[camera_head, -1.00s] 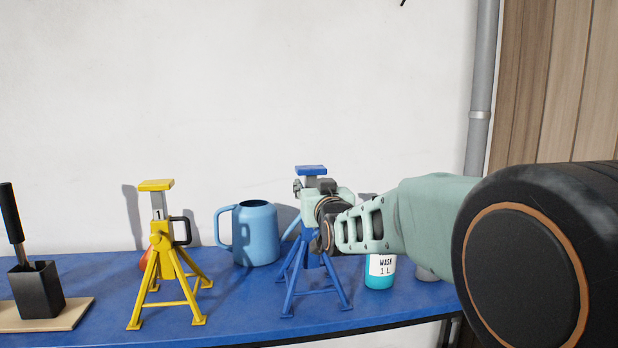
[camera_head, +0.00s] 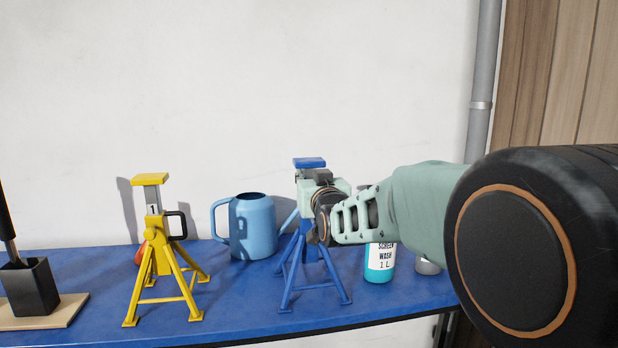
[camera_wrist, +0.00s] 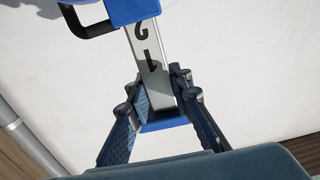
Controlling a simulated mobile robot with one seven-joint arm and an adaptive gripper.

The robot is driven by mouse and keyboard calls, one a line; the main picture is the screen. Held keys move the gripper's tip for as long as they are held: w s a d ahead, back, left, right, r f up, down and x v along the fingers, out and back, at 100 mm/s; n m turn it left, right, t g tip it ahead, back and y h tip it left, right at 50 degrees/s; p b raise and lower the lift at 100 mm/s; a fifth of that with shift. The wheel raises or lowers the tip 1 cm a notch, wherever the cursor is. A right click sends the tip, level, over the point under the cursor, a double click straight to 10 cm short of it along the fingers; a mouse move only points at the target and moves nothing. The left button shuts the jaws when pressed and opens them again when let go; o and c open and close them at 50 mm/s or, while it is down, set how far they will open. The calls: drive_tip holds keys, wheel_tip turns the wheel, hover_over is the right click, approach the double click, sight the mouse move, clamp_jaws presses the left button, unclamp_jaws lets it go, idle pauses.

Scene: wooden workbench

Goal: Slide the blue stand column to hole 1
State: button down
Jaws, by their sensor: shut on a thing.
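The blue stand (camera_head: 300,268) stands on the bench with its legs spread. Its blue saddle (camera_head: 310,162) tops a grey column, mostly hidden behind my gripper (camera_head: 314,190). In the wrist view the picture is inverted: the grey column (camera_wrist: 146,52) runs from the blue collar (camera_wrist: 134,10) at the top to the saddle (camera_wrist: 166,124) at the bottom. The numbers 2 and 1 show on it, 2 nearer the collar. My gripper (camera_wrist: 161,90) is shut on the column close to the saddle. A black handle (camera_wrist: 84,26) sits beside the collar.
A yellow stand (camera_head: 158,255) and a blue jug (camera_head: 252,228) are to the left. A screen wash bottle (camera_head: 380,260) is close on the right, under my arm. A black holder (camera_head: 30,288) is far left. A white wall (camera_head: 240,80) is behind.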

drive_tip(key=shift+f+b, duration=1.25)
drive_tip(key=shift+b, duration=0.25)
drive_tip(key=c, duration=1.7)
unclamp_jaws()
drive_tip(key=shift+s, duration=0.15)
drive_tip(key=v, duration=0.7)
drive_tip(key=shift+s+d, duration=0.1)
drive_tip(key=shift+s, duration=0.05)
drive_tip(key=shift+r, duration=0.1)
